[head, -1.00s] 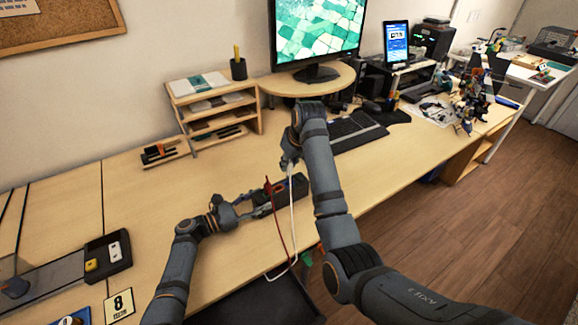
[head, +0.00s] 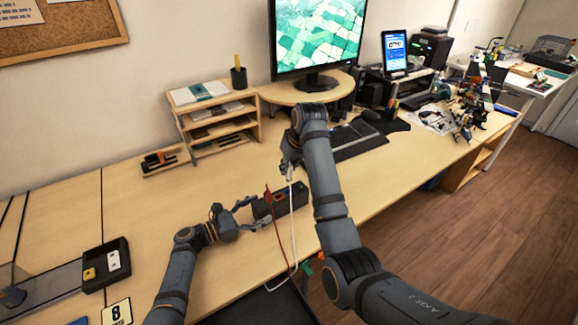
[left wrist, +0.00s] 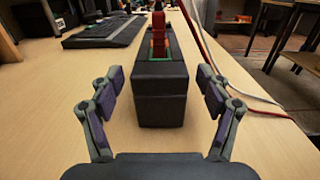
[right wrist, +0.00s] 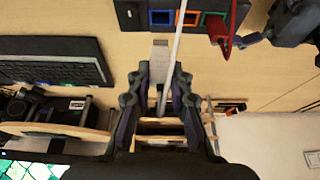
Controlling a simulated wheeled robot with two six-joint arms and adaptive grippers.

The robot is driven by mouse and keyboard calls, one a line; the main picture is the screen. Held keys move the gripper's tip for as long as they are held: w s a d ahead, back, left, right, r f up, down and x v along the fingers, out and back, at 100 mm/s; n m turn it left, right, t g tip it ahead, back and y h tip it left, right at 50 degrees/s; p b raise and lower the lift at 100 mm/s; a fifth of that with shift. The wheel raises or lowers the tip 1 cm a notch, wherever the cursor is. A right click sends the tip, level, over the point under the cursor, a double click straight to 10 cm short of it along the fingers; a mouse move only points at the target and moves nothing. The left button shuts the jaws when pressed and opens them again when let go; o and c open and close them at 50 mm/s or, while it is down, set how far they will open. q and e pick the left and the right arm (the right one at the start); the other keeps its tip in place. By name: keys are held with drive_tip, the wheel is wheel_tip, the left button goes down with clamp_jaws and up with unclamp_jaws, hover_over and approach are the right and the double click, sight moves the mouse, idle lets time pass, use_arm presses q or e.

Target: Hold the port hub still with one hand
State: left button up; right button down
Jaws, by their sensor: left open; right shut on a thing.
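The port hub (head: 291,199) is a long black box on the desk, in the middle of the head view. The left wrist view shows its near end (left wrist: 160,100) lengthwise, with a red plug (left wrist: 158,35) upright in its green-rimmed port. The right wrist view shows its blue, orange and green ports (right wrist: 188,18) at the top. My left gripper (head: 251,214) is open at the hub's near end, one finger each side, with gaps visible. My right gripper (head: 290,168) is shut on a white cable's plug (right wrist: 160,56), beyond the hub and apart from it.
The white cable and a red cable (head: 279,237) hang over the desk's front edge. A keyboard (head: 358,140) lies behind my right arm. A small shelf (head: 218,125) stands at the back. The desk left of the hub is mostly clear.

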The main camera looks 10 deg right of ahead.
use_arm(q)
drive_tip(key=v, duration=1.1)
drive_tip(key=shift+s+a, duration=0.15)
drive_tip(key=shift+a, duration=0.3)
